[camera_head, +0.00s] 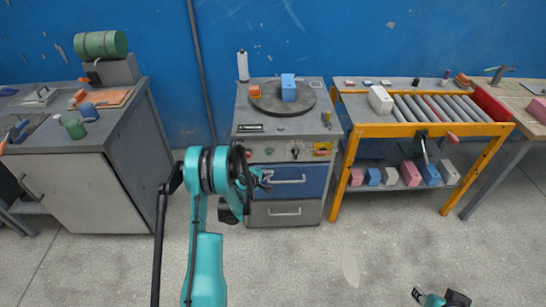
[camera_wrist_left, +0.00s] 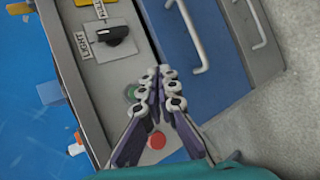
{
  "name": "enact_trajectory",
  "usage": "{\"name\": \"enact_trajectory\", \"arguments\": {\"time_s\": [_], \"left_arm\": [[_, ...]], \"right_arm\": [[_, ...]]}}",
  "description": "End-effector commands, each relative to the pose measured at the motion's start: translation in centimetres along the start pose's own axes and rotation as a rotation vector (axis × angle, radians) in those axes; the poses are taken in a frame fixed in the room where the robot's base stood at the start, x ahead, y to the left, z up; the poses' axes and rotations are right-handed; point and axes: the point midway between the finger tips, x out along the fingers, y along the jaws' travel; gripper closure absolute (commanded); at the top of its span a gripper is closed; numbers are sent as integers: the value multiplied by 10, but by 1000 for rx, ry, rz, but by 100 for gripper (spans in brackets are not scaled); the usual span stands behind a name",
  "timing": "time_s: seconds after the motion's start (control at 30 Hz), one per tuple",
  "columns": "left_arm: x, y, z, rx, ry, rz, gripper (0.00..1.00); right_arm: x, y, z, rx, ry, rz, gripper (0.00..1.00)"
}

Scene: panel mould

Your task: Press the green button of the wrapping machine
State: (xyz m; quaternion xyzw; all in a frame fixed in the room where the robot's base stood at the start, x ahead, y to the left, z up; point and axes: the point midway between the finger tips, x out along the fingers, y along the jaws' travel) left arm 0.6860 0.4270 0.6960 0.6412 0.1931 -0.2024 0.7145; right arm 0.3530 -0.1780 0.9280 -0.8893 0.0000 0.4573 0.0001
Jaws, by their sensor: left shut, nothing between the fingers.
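The wrapping machine (camera_head: 245,120) is a grey cabinet with a dark turntable on top and a control strip on its front. The green button (camera_wrist_left: 131,92) shows in the left wrist view, partly hidden behind my fingers. A red button (camera_wrist_left: 157,141) is on the same strip, also partly covered. My left gripper (camera_head: 266,178) is shut and empty in front of the machine, near the upper blue drawer. In the left wrist view its closed fingertips (camera_wrist_left: 163,72) overlap the strip beside the green button; contact cannot be told. Part of my right gripper (camera_head: 440,299) shows at the bottom edge.
A black selector knob (camera_wrist_left: 116,36) marked LIGHT and FULL is on the strip. A blue drawer (camera_head: 312,181) with a bar handle is below it. A blue box (camera_head: 289,86) stands on the turntable. A yellow roller table (camera_head: 380,130) is close on the right, a grey cabinet (camera_head: 75,190) on the left.

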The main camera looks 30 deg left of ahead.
Motion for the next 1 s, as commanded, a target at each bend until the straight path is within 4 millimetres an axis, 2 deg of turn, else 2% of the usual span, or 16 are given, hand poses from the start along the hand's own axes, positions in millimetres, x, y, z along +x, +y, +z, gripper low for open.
{"name": "enact_trajectory", "arguments": {"time_s": [0.37,0.8,1.0], "left_arm": [[5,4,-4,2,0,-1,100],[46,34,-33,3,0,-1,100],[58,42,-42,3,0,-1,100]], "right_arm": [[0,0,0,0,0,0,66],[0,0,0,0,0,0,66],[0,0,0,0,0,0,66]]}}
